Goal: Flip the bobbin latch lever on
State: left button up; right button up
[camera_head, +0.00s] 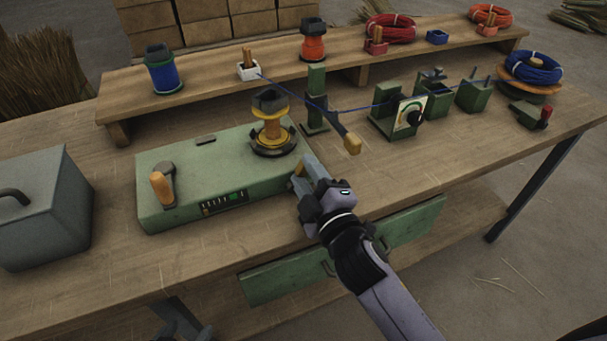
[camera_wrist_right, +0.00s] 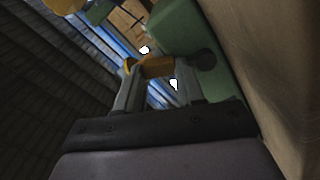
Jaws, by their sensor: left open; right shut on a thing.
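My right gripper (camera_head: 299,170) is at the box's right side, shut on a small orange-handled lever, which I take for the bobbin latch lever. In the right wrist view, the orange handle (camera_wrist_right: 155,67) lies between the fingertips, beside a dark round pivot (camera_wrist_right: 203,59) on the green box. The gripper hides most of the lever in the head view. My left gripper (camera_head: 186,332) shows only its fingertips at the bottom edge, apart and empty.
Another orange-knobbed lever (camera_head: 162,184) stands on the box's left. A grey case (camera_head: 42,207) sits at far left. A blue wire (camera_head: 365,109) runs past a yellow-tipped arm (camera_head: 352,143) toward a dial unit (camera_head: 408,116). The bench front is clear.

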pick_arm(q)
jog(key=shift+a+f, duration=0.1)
jog(key=shift+f, duration=0.05)
pick_arm(e)
jog(key=shift+d+f+m, duration=0.1)
jog(key=shift+m, duration=0.2)
jog(key=o, duration=1)
jog(key=shift+o, duration=0.2)
pick_arm(q)
jog(key=shift+r, duration=0.2)
